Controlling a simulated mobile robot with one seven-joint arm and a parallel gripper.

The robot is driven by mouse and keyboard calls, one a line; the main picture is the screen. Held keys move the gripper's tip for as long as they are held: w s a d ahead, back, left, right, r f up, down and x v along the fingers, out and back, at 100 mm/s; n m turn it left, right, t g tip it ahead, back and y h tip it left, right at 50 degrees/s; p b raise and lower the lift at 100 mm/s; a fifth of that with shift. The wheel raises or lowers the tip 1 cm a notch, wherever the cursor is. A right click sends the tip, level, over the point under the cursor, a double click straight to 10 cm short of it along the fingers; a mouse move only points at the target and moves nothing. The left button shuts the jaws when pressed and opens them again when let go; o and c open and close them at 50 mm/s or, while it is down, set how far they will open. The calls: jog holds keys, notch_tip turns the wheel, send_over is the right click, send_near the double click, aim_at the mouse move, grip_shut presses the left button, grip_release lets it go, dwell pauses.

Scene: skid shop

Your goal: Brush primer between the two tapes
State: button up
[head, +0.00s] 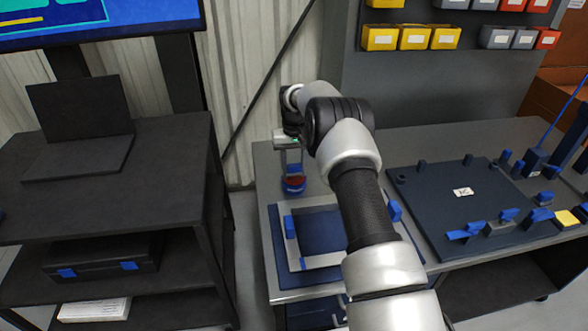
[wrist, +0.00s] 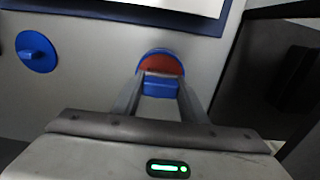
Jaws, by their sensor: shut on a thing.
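My gripper (head: 292,174) is over the back left of the grey bench and is shut on a small blue block (wrist: 160,86). Against the block is a round blue-and-red piece (wrist: 161,63), also visible below the fingers in the head view (head: 293,185). I cannot tell whether this is the brush or a pot. In front of the gripper lies a pale grey plate (head: 310,262) with a dark blue centre (head: 322,230). Blue pieces sit at its left (head: 290,227) and right (head: 395,211). I cannot tell whether these are the tapes. My arm hides part of the plate.
A dark panel (head: 430,200) with a white label and several blue clamps lies on the right of the bench. A dark shelf cart (head: 100,190) stands at the left, across a gap. Yellow bins (head: 413,38) hang behind. A blue knob (wrist: 37,51) shows in the wrist view.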

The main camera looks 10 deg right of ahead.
aim_at(294, 165)
dwell(0.4)
jog(key=shift+r+p, duration=1.65)
jog(key=shift+r, duration=1.8)
